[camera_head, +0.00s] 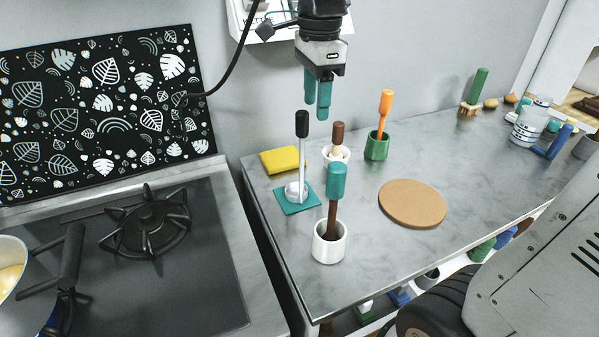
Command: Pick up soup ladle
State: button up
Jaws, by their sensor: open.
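What looks like the soup ladle (302,170) stands upright on the grey counter, with a black grip on top, a pale grey shaft and a rounded pale bowl at the bottom. The bowl rests on a small square teal mat (284,205). My gripper (316,109) points down with two teal fingers, open and empty. Its fingertips appear just above and slightly right of the ladle's black grip in the picture. They look apart from it; the depth between them is hard to judge.
Close by stand a yellow sponge (280,159), a white cup (318,247) with a teal-topped brown tool, a small white mortar (327,157), and a green cup (376,149) with an orange tool. A round cork mat (412,203) lies right. The stove (215,250) is left.

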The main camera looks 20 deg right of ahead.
aim_at(302, 131)
jog(key=w+m, duration=0.3)
jog(key=shift+w+a+f, duration=0.25)
jog(key=shift+w, duration=0.05)
jog(key=shift+w+f, duration=0.1)
jog(key=shift+f, duration=0.2)
jog(key=f, duration=0.7)
jog(key=shift+a, duration=0.35)
jog(key=shift+c, duration=0.3)
grip_shut()
